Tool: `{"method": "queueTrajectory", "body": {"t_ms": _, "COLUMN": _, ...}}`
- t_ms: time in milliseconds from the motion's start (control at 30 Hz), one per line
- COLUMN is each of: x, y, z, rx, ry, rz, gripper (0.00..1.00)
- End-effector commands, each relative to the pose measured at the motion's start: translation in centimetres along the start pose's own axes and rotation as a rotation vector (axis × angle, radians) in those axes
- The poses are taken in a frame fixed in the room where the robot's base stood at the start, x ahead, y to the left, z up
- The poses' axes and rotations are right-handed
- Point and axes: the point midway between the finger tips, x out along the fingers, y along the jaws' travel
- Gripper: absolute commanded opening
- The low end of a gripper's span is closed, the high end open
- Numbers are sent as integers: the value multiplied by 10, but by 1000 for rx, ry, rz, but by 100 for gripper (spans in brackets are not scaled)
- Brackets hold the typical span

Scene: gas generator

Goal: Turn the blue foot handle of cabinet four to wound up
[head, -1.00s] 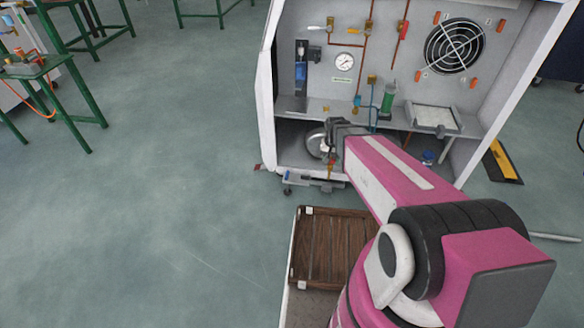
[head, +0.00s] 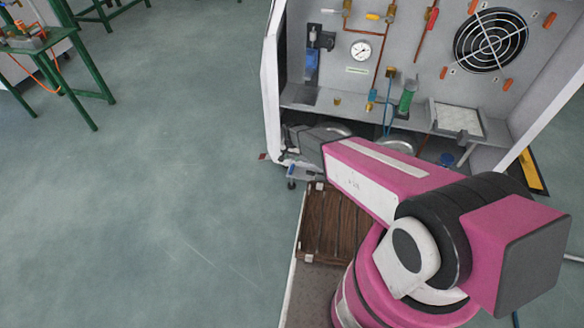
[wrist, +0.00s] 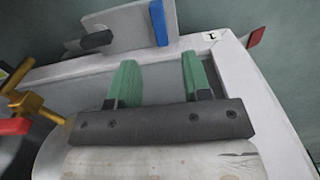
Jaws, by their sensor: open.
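The blue foot handle (wrist: 159,23) stands on a grey bracket at the cabinet's lower front edge, beyond my fingertips in the wrist view. In the head view it shows as a small blue spot (head: 291,170) low at the cabinet's left front corner. My gripper (wrist: 158,80) is open, with two green fingers spread apart and nothing between them. The handle lies ahead of the gap between the fingers, apart from them. In the head view the gripper's end is at the cabinet's lower left opening and its fingers are hard to make out. The cabinet (head: 271,100) is white with a grey interior.
A brown slatted tray (head: 335,225) is below my arm. The cabinet holds a gauge (head: 361,50), pipes and a fan (head: 490,40). In the wrist view a brass fitting (wrist: 35,108) with a red part is at left. Open floor (head: 150,220) lies to the left.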

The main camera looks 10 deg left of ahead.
Motion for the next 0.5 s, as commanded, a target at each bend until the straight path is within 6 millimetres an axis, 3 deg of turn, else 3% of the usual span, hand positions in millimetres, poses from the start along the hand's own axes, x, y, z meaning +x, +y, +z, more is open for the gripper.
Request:
{"method": "queueTrajectory", "body": {"t_ms": 300, "x": 56, "y": -1, "z": -2, "rx": 0, "ry": -1, "rz": 1, "gripper": 45}}
{"method": "queueTrajectory", "body": {"t_ms": 500, "x": 82, "y": 0, "z": -1, "rx": 0, "ry": -1, "rz": 1, "gripper": 45}}
